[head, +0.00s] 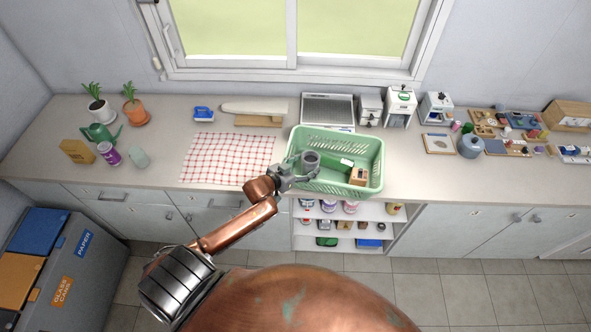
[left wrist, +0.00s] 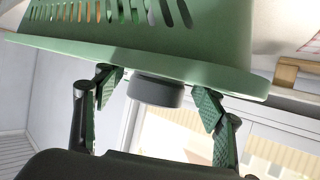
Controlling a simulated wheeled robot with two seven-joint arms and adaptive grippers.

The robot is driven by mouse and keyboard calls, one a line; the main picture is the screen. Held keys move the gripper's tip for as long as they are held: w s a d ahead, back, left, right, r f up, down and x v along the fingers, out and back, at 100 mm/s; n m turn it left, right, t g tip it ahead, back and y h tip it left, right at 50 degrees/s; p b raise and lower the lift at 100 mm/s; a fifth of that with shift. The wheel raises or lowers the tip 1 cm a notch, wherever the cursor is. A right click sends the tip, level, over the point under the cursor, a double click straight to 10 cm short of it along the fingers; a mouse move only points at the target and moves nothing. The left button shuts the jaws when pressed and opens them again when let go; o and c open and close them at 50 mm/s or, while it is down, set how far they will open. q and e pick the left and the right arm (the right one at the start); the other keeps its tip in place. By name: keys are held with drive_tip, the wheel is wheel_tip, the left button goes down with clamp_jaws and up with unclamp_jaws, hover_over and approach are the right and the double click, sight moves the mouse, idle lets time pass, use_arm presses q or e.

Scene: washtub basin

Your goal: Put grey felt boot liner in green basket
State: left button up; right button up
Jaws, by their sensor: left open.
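The green basket (head: 377,165) stands on the counter below the window. A grey, round, hollow-topped thing, which I take for the grey felt boot liner (head: 311,158), is at the basket's left end. In the left wrist view the liner (left wrist: 155,90) shows past the basket rim (left wrist: 140,62), between my spread fingers and apart from both. Its lower part is hidden by the basket wall. My left gripper (head: 297,166) is open at the basket's left rim. My right gripper is not in view.
Open shelves (head: 345,230) are below the counter.

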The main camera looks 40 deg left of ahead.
use_arm(q)
drive_tip(key=v, duration=1.1)
drive_tip(key=shift+b, duration=0.45)
